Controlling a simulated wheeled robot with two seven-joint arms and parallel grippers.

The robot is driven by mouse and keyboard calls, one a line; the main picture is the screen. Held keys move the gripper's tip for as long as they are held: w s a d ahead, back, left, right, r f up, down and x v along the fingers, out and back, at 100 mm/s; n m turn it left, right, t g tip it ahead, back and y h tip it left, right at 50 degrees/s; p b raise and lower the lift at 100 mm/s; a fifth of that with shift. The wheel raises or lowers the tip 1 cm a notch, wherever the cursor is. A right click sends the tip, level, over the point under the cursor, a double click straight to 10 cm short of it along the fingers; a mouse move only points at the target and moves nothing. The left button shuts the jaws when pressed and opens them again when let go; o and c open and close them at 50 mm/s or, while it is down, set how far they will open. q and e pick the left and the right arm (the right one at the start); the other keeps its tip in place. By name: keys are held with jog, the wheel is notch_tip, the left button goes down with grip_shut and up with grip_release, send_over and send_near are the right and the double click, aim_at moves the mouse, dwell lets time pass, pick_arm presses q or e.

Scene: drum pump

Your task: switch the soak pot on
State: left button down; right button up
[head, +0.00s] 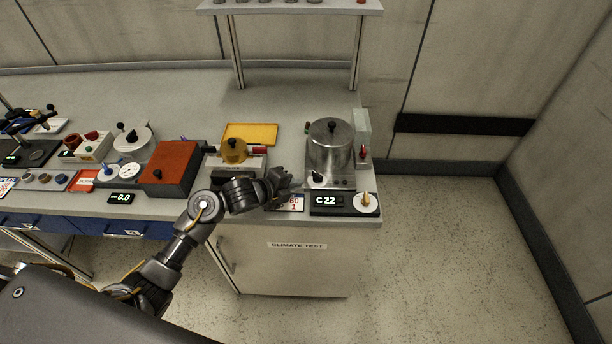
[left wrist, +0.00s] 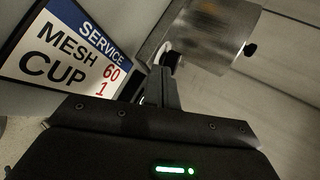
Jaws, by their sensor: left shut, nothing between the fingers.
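The soak pot appears to be the lidded metal pot (head: 330,155) at the right end of the bench. A black knob (head: 317,177) sits low on its front, and a grey box with a red lever (head: 363,152) stands at its right. My left gripper (head: 290,185) is shut and empty, just left of the pot's base, above a card. In the left wrist view, its closed fingers (left wrist: 162,88) point toward a dark round knob (left wrist: 171,62) below the metal pot (left wrist: 205,35). I cannot tell whether the fingertips touch that knob. My right gripper is out of view.
A service card (left wrist: 75,50) reads "MESH CUP 60 1". A display (head: 327,201) reads "C 22" beside a white dial with a yellow pointer (head: 366,200). A brown-red box (head: 172,167) and a yellow-topped device (head: 234,151) stand left. A shelf (head: 290,7) is behind.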

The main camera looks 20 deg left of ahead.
aim_at(314, 176)
pick_arm(q)
jog(key=shift+w+d+f+p, duration=0.1)
jog(key=shift+w+d+p, duration=0.1)
jog(key=shift+w+d, duration=0.35)
jog(key=shift+w+d+p, duration=0.2)
jog(key=shift+w+p, duration=0.05)
jog(key=shift+w, duration=0.5)
jog(key=shift+w+d+f+p, duration=0.1)
jog(key=shift+w+d+p, duration=0.1)
jog(key=shift+w+d, duration=0.35)
jog(key=shift+w+a, duration=0.1)
jog(key=shift+a, duration=0.05)
jog(key=shift+w+a+b, duration=0.4)
jog(key=shift+b, duration=0.2)
jog(key=shift+r, duration=0.1)
jog(key=shift+w+a, duration=0.1)
jog(key=shift+w, duration=0.1)
jog(key=shift+s+d, duration=0.1)
jog(key=shift+d, duration=0.1)
jog(key=shift+s+d, duration=0.45)
jog(key=shift+s, duration=0.05)
